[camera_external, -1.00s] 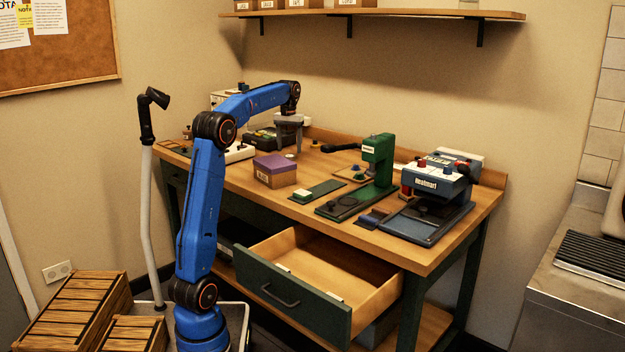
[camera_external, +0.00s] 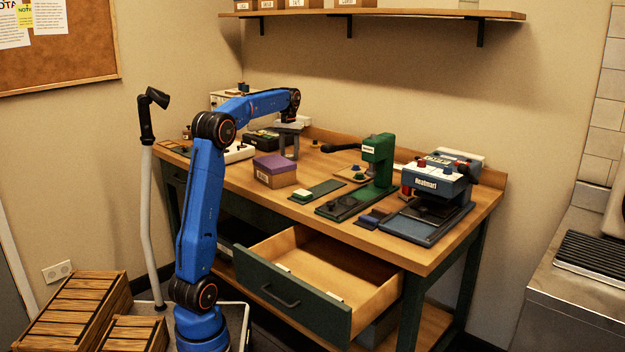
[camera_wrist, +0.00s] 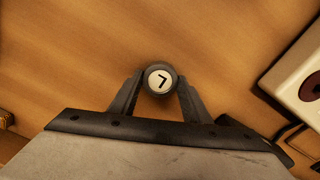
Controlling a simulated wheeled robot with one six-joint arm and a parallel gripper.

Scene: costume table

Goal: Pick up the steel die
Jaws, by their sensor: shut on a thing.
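The steel die (camera_wrist: 159,78) shows in the wrist view as a small grey cylinder with a pale round face bearing a dark L-shaped mark. My gripper (camera_wrist: 158,84) has one finger on each side of it, and the fingers are shut on it. In the external view my gripper (camera_external: 289,153) points down over the back left part of the wooden table (camera_external: 455,238). The die is too small to make out there. I cannot tell whether it touches the tabletop.
A box with a purple lid (camera_external: 275,168) stands just in front of my gripper. A green press (camera_external: 378,165) and a blue-and-white heat press (camera_external: 437,185) stand to the right. A drawer (camera_external: 315,285) hangs open at the front. A pale device (camera_wrist: 300,85) lies right in the wrist view.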

